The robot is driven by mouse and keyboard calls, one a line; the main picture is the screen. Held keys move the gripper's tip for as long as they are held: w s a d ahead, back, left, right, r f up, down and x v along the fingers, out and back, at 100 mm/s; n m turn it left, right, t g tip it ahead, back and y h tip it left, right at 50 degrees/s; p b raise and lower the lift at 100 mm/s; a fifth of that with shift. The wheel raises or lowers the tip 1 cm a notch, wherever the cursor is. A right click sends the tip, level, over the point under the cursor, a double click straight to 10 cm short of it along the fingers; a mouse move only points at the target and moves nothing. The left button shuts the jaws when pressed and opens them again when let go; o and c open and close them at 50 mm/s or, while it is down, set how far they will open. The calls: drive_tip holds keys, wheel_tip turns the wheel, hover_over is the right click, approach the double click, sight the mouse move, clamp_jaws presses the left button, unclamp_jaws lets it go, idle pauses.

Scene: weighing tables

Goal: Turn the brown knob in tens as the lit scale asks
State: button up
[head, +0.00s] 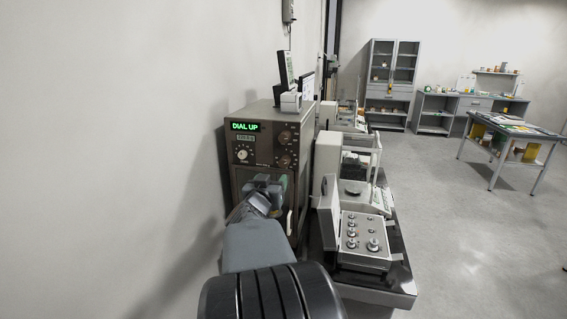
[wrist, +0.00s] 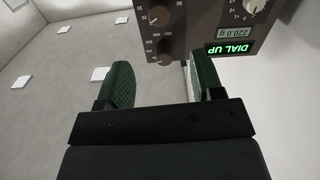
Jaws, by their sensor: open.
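The brown scale (head: 262,190) stands against the left wall, its green display (head: 243,127) lit with "DIAL UP". The wrist view shows it upside down, with the display (wrist: 229,49) and a small readout (wrist: 235,32) that looks like 220.0 g. Two brown knobs sit one above the other on its face: an upper knob (head: 285,137) and a lower knob (head: 285,160). In the wrist view, the knob with tens marks (wrist: 158,16) is at the top edge; the hundreds knob (wrist: 164,50) is nearer my gripper (wrist: 164,72). My gripper is open and empty, apart from both knobs.
A white-faced dial (head: 242,154) is left of the knobs. Right of the scale stand a weight box (head: 363,240) and a pale balance (head: 330,160) on a dark table. Shelves (head: 390,85) and a work table (head: 515,145) are farther back. The floor between is clear.

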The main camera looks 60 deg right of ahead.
sight(283, 164)
drive_tip(key=p+x, duration=0.2)
drive_tip(key=x, duration=1)
drive_tip(key=shift+d, duration=0.4)
drive_tip(key=shift+c, duration=0.3)
drive_tip(key=c, duration=0.9)
drive_tip(key=shift+o, duration=0.2)
drive_tip(key=m+b, duration=0.2)
drive_tip(key=b, duration=0.1)
drive_tip(key=shift+f, duration=0.25)
drive_tip(key=shift+r+m+b, duration=0.1)
drive_tip(key=shift+m+b, duration=1.15)
drive_tip(key=shift+m, duration=0.55)
drive_tip(key=shift+r, duration=0.1)
drive_tip(key=o, duration=0.9)
